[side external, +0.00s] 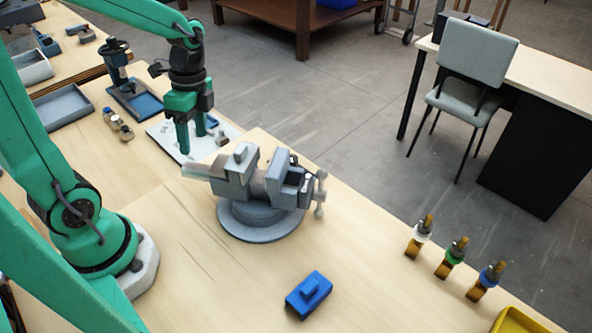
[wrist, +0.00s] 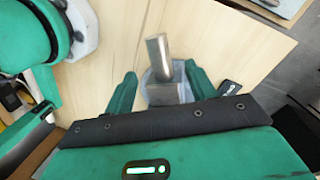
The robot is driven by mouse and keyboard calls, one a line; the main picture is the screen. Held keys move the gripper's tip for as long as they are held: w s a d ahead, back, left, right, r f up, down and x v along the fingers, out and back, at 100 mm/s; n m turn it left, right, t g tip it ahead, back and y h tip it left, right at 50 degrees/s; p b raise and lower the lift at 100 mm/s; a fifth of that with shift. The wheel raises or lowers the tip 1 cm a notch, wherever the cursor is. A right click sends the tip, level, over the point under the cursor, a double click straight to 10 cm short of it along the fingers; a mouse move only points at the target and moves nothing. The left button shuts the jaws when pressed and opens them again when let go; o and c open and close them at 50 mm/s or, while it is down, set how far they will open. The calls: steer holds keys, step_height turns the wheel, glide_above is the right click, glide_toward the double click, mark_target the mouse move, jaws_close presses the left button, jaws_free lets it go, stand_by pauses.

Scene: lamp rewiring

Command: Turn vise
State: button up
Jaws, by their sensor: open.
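The grey vise (side external: 262,190) stands on a round swivel base near the middle of the wooden bench, its screw handle at the right. My gripper (side external: 194,145) points down at the vise's back left, apart from it in the side external view. In the wrist view the two green fingers (wrist: 158,92) are spread apart with nothing held between them. Part of the vise (wrist: 160,62), with a cylindrical bar end, shows beyond and between the fingers. The rest of the vise is hidden behind my gripper body in that view.
A blue block (side external: 310,294) lies on the bench in front of the vise. Three tools with white, green and blue collars (side external: 451,257) stand at right by a yellow tray (side external: 517,321).

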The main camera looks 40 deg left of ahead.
mark_target(197, 165)
steer(key=shift+f, duration=0.2)
steer(key=shift+s+d+f, duration=0.1)
steer(key=shift+s+f, duration=0.1)
steer(key=shift+f, duration=1.05)
steer(key=shift+s+d+f, duration=0.15)
steer(key=shift+s+f, duration=0.1)
steer(key=shift+f, duration=0.95)
steer(key=shift+s+d+f, duration=0.1)
steer(key=shift+s+f, duration=0.1)
steer(key=shift+f, duration=1.05)
steer(key=shift+c, duration=0.3)
jaws_close()
